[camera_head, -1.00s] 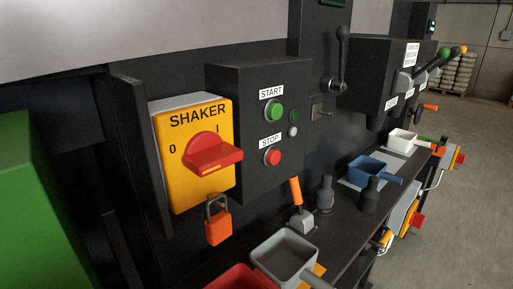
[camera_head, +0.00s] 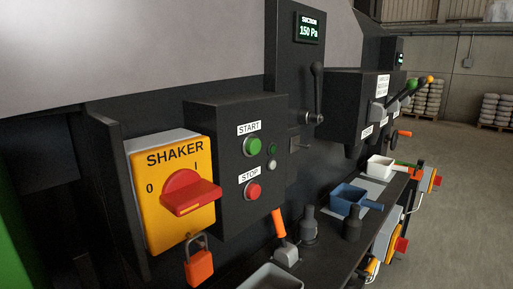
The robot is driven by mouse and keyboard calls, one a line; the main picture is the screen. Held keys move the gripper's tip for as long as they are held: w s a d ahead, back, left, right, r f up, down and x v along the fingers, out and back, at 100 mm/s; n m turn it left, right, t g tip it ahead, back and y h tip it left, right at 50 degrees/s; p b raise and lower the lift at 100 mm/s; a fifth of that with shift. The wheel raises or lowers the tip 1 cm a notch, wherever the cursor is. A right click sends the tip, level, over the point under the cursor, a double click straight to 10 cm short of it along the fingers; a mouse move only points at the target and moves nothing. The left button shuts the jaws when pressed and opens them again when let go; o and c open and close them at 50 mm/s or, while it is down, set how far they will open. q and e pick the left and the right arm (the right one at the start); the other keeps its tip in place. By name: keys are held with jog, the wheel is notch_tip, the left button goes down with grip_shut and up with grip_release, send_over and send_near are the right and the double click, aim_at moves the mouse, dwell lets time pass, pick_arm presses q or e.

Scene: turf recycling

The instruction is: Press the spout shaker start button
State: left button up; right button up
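The green start button (camera_head: 251,146) is on the front of a black control box (camera_head: 233,207), under a white START label (camera_head: 248,128). Below it is a red stop button (camera_head: 253,191) under a STOP label (camera_head: 249,175). A small round grey-green indicator (camera_head: 272,150) is to the right of the start button. Left of the box is a yellow shaker switch (camera_head: 172,222) with a red rotary handle (camera_head: 189,193), which points sideways. An orange padlock (camera_head: 199,265) hangs below the switch. Neither of my grippers shows in this view.
A display (camera_head: 309,28) reads 150 Pa above a black lever (camera_head: 317,95). A shelf below carries a grey scoop (camera_head: 271,278), an orange-handled tool (camera_head: 279,224), black nozzles, a blue scoop (camera_head: 349,198) and a white scoop (camera_head: 381,166). Open floor lies at right.

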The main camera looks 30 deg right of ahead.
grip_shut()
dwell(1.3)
